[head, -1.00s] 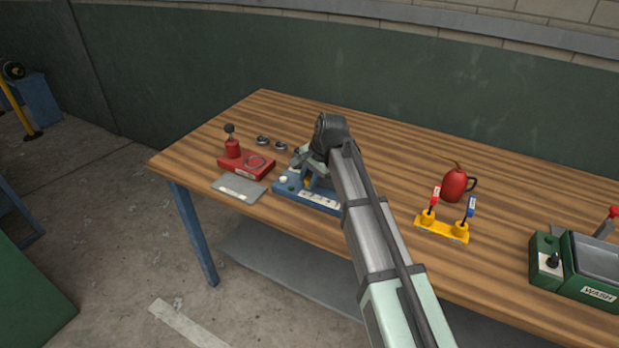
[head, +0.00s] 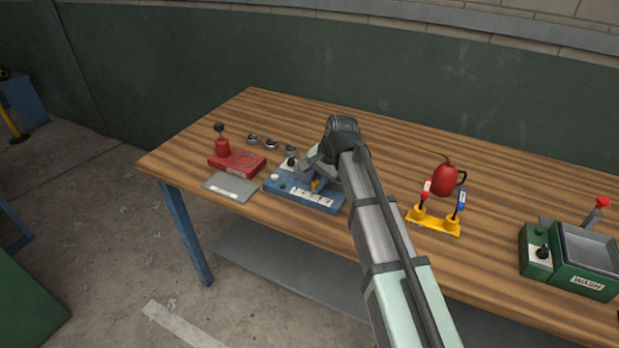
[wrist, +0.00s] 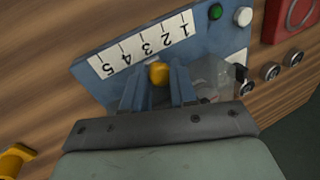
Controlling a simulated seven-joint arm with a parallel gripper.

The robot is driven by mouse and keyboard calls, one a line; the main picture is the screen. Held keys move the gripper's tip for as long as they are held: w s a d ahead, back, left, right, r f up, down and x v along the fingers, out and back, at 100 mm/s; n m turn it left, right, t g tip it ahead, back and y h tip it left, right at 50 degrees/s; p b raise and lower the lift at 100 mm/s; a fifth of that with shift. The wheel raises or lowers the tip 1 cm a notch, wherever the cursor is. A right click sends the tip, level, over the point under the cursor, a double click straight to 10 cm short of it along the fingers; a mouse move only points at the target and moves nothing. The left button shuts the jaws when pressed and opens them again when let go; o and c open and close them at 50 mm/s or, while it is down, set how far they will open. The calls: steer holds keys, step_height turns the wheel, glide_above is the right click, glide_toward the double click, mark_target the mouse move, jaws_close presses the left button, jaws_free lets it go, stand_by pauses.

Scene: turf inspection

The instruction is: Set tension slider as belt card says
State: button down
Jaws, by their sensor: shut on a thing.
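The blue tension panel (head: 275,188) lies near the table's front edge and also shows in the wrist view (wrist: 95,85). Its white scale strip (wrist: 146,48) reads 1 to 5, upside down in the wrist view. The yellow slider knob (wrist: 158,73) stands about level with the 3. My gripper (wrist: 157,88) is shut on the knob, one finger on each side; the head view shows the gripper (head: 315,178) low over the panel. A flat grey plate with a pale strip (head: 230,187) lies left of the panel; I cannot read it or tell if it is the belt card.
A red fixture (head: 236,163) and several small round metal pieces (head: 271,144) stand left and behind. A yellow stand with red and blue levers (head: 433,222), a red can (head: 444,180) and a green WASH unit (head: 585,283) stand to the right. The table's back middle is clear.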

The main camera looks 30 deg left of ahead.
steer(key=c, duration=0.9)
jaws_free()
steer(key=v, duration=1.3)
steer(key=shift+r, duration=0.4)
steer(key=shift+d, duration=0.1)
